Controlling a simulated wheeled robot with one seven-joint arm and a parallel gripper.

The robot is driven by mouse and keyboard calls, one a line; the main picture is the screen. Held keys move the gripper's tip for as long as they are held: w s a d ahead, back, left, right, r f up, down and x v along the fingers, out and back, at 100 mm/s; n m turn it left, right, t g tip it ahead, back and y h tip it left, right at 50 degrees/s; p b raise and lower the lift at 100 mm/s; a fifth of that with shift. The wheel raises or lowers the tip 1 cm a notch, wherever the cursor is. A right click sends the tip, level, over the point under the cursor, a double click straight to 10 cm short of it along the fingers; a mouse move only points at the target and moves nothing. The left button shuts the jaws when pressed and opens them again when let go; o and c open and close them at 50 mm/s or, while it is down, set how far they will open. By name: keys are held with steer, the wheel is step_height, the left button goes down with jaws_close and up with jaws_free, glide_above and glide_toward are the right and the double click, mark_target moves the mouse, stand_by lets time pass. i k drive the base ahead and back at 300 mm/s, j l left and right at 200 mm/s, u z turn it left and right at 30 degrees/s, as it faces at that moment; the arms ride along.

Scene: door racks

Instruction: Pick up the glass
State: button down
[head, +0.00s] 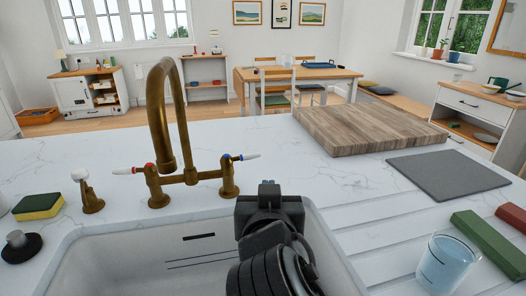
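A clear glass (447,264) with a bluish tint stands upright on the white marble counter at the lower right, close to the front. Its base is near the picture's lower edge. My gripper (269,206) is at the end of my dark arm, over the sink in the lower middle. It is well to the left of the glass and apart from it. I see it from behind, so its fingers are hidden and I cannot tell whether they are open or shut.
A green block (490,243) and a red block (512,219) lie right of the glass. A grey mat (448,174) and a wooden board (366,126) lie behind it. The sink (120,262) and brass tap (160,120) are left. The grooved counter between sink and glass is clear.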

mark_target(445, 263)
steer(key=k+l, duration=0.15)
steer(key=k, duration=0.3)
steer(key=k+l, duration=0.2)
steer(key=k, duration=0.3)
